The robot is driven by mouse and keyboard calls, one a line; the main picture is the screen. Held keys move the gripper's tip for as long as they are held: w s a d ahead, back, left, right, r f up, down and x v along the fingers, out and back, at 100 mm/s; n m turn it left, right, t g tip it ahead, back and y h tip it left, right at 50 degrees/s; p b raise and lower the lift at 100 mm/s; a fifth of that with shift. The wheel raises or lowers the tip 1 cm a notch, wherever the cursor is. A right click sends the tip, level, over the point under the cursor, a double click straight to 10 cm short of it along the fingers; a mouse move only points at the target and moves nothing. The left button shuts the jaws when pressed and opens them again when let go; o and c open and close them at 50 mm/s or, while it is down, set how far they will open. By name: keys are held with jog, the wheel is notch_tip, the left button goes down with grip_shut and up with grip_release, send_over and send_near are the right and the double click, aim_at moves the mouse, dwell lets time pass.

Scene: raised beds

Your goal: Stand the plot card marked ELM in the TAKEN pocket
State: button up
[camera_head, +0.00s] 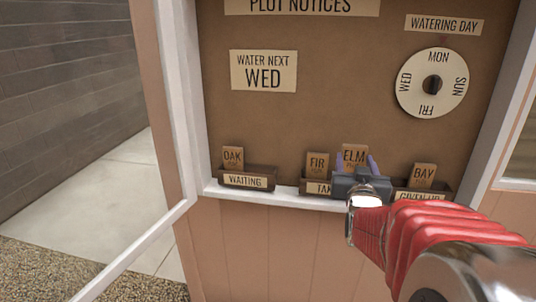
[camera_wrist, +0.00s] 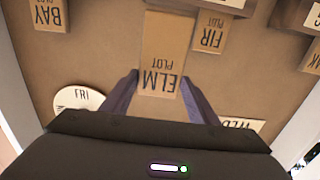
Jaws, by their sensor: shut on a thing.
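The ELM card (camera_head: 354,154) is upright between the two fingers of my gripper (camera_head: 357,162), which is shut on it. It also shows in the wrist view (camera_wrist: 165,45), where the picture is upside down and the fingers flank its lettered top end. The TAKEN pocket (camera_head: 317,188) is on the board's lower ledge, its right part hidden by my gripper. The FIR card (camera_head: 317,162) stands in its left part. In the wrist view the ELM card's lower end meets the TAKEN pocket (camera_wrist: 225,5) beside FIR; I cannot tell whether it is inside.
The WAITING pocket (camera_head: 246,181) with the OAK card (camera_head: 233,157) is at left. The GIVEN UP pocket (camera_head: 420,196) with the BAY card (camera_head: 424,174) is close at right. A watering dial (camera_head: 431,82) and a WED notice (camera_head: 263,71) are above. An open white-framed door (camera_head: 135,252) is at left.

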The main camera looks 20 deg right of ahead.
jog(key=w+d+f, duration=0.4)
jog(key=w+f, duration=0.1)
jog(key=w, duration=0.1)
jog(key=shift+w+d+f, duration=0.15)
jog(key=shift+f, duration=0.2)
dwell(1.0)
jog(key=o, duration=1.1)
